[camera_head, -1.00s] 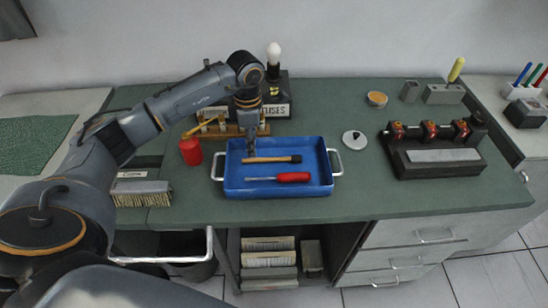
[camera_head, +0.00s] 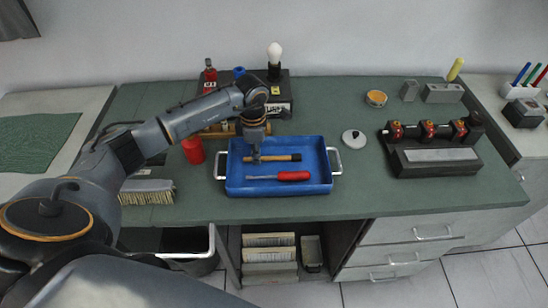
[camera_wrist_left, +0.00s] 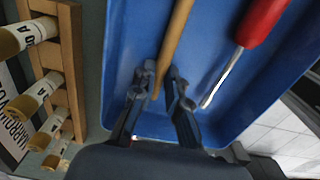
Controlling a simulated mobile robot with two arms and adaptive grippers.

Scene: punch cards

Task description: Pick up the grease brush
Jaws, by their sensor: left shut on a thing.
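The grease brush (camera_head: 279,158) has a thin wooden handle and a dark tip at its right end. It lies in the blue tray (camera_head: 325,172), above a red-handled screwdriver (camera_head: 293,176). My left gripper (camera_head: 256,158) is down in the tray, at the left part of the handle. In the left wrist view, its two fingers (camera_wrist_left: 160,82) are shut on the wooden handle (camera_wrist_left: 176,38) near its end. The dark tip is out of that view. My right gripper is not in view.
A wooden rack (camera_wrist_left: 74,60) stands just left of the tray in the wrist view. A red can (camera_head: 193,150) and a bench brush (camera_head: 147,192) are left of the tray. A round white lid (camera_head: 354,138) and a dark fixture (camera_head: 432,150) are to its right.

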